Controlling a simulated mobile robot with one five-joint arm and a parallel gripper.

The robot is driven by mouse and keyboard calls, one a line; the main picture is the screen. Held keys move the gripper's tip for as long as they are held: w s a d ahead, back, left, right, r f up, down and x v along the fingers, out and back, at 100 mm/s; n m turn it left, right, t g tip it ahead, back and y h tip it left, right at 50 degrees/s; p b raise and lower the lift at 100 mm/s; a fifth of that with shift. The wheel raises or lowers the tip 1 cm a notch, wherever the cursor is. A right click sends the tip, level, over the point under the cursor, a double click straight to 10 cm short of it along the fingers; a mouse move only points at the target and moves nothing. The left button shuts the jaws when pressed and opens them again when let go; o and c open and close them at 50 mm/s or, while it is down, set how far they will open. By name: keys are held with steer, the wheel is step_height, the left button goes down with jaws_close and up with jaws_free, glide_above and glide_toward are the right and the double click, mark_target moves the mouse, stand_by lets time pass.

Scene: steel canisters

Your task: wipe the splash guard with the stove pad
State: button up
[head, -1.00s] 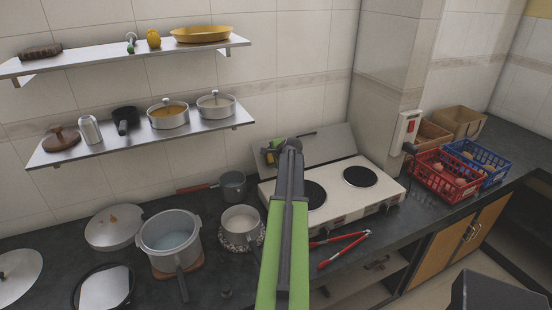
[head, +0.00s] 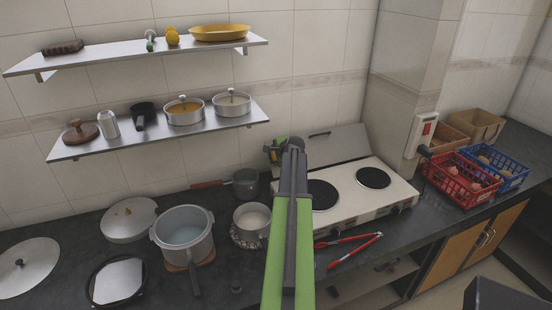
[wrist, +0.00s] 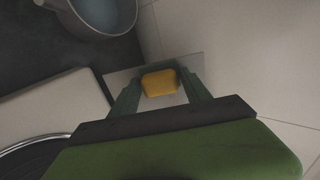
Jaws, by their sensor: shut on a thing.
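The splash guard (head: 340,146) is the grey metal plate standing behind the white stove. In the wrist view part of it (wrist: 196,63) lies just beyond my fingertips. The yellow stove pad (wrist: 159,84) is held between my two green fingers. My gripper (wrist: 160,86) is shut on the pad, which overlaps the guard in the wrist view; I cannot tell whether they touch. In the head view my gripper (head: 274,152) is at the left end of the guard, mostly hidden behind my arm.
The two-burner stove (head: 345,196) stands below the guard. A small pot (head: 252,218), a dark saucepan (head: 245,183) and a large pot (head: 184,236) are to the left. Red tongs (head: 348,247) lie in front. The lower shelf (head: 160,139) juts out at upper left.

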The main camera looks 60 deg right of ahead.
steer(key=shift+s+d+r, duration=0.1)
steer(key=shift+s+d, duration=0.95)
steer(key=shift+d, duration=0.45)
steer(key=shift+s+d, duration=1)
steer(key=shift+d, duration=0.55)
steer(key=shift+s+d+r, duration=0.1)
steer(key=shift+s+d, duration=0.95)
steer(key=shift+d, duration=0.45)
steer(key=shift+s, duration=0.1)
steer(key=shift+p+v, duration=1.9)
steer(key=shift+v, duration=1)
steer(key=shift+a, duration=0.1)
steer(key=p+v, duration=0.2)
steer(key=v, duration=0.1)
